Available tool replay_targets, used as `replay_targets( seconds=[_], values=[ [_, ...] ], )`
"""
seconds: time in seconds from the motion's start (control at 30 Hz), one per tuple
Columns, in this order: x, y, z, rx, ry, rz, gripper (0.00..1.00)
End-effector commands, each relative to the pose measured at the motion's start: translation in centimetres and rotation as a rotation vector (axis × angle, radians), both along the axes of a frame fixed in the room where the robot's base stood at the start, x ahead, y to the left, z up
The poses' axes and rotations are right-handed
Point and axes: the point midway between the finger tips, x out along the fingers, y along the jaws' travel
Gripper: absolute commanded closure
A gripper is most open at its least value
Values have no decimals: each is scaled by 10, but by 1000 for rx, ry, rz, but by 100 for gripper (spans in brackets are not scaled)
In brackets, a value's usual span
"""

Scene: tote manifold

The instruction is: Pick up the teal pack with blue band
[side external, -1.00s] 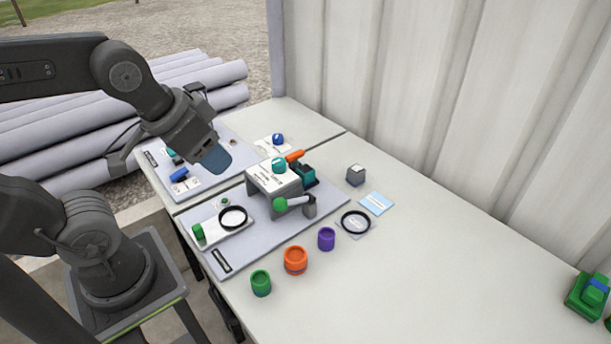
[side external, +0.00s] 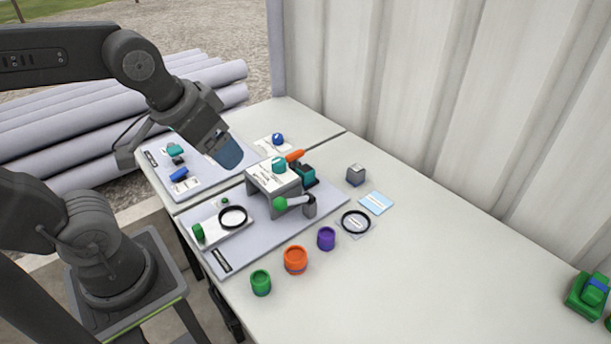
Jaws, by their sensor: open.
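A teal block (side external: 305,175) sits behind the grey bracket on the near board; I cannot make out a blue band on it. A smaller teal piece (side external: 175,150) lies on the far-left board, with a dark part under it. At the right edge, a green pack with a blue band (side external: 590,294) stands on the table; it looks green rather than teal. My gripper (side external: 226,153) is open above the boards, left of the grey bracket and apart from all of these. Its bluish finger points down and right; the other finger is mostly hidden.
Green (side external: 260,283), orange (side external: 295,260) and purple (side external: 326,239) cups stand in front. A grey cube (side external: 356,175) and black ring (side external: 356,222) lie right. The table's right-middle is clear.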

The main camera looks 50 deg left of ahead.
Motion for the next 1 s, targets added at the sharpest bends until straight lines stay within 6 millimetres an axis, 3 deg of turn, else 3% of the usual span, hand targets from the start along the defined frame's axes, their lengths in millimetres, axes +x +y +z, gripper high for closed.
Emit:
replay_targets(
  seconds=[0.2,0.37,0.57,0.7,0.83,1.0],
  values=[
    [64,14,10,-75,97,311,28],
    [119,27,3,-117,151,583,28],
    [188,47,-28,-144,191,931,28],
    [230,61,-62,-147,196,1167,28],
    [257,72,-92,-145,185,1342,28],
    [274,80,-115,-141,168,1466,28]
  ],
)
